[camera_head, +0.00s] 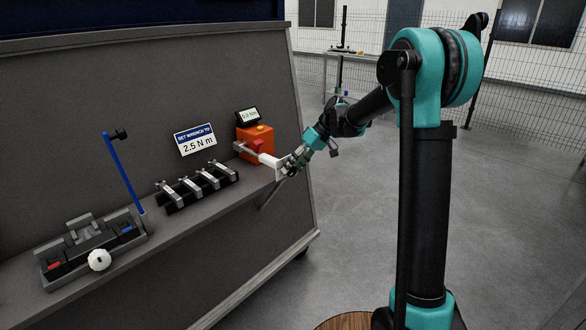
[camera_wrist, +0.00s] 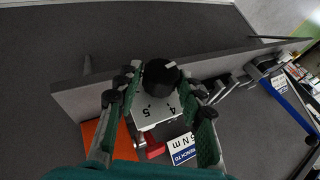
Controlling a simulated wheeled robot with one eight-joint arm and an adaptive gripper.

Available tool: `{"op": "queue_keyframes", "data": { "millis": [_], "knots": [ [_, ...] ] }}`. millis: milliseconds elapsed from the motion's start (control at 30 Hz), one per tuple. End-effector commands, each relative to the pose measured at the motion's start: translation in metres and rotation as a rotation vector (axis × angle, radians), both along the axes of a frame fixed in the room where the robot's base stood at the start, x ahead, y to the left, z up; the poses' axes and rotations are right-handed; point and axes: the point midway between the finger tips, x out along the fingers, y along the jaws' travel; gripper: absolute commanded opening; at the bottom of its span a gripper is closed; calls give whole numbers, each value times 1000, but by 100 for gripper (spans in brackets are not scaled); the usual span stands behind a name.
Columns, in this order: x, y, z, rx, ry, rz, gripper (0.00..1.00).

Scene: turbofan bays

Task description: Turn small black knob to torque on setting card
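The small black knob (camera_wrist: 161,74) carries a white pointer mark and sits at the end of a white block (camera_wrist: 157,108) printed with 4 and 5. In the head view the white block (camera_head: 268,160) sticks out from the orange tester (camera_head: 255,146); the knob is hard to make out there. My gripper (camera_wrist: 160,82) is open, its fingertips on either side of the knob, with small gaps seeming to show. In the head view my gripper (camera_head: 285,168) is at the block's outer end. The setting card (camera_head: 195,140) reads 2.5 N m and shows partly in the wrist view (camera_wrist: 184,149).
A small display (camera_head: 247,117) stands on the tester; its reading is too small to trust. A black rack (camera_head: 197,187) with several silver tools lies left of it. A grey fixture (camera_head: 92,247) with a blue post stands farther left. Open floor lies right of the bench.

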Motion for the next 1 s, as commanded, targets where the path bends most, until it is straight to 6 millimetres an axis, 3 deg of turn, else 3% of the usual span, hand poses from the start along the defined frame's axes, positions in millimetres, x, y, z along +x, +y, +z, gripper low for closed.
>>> {"op": "queue_keyframes", "data": {
  "millis": [100, 467, 1000],
  "knots": [
    [0, 0, 0, 0, 0, 0, 55],
    [1, -3, 4, 0, 0, 0, 55],
    [13, -59, 79, -1, 1, -2, 55]
  ]
}}
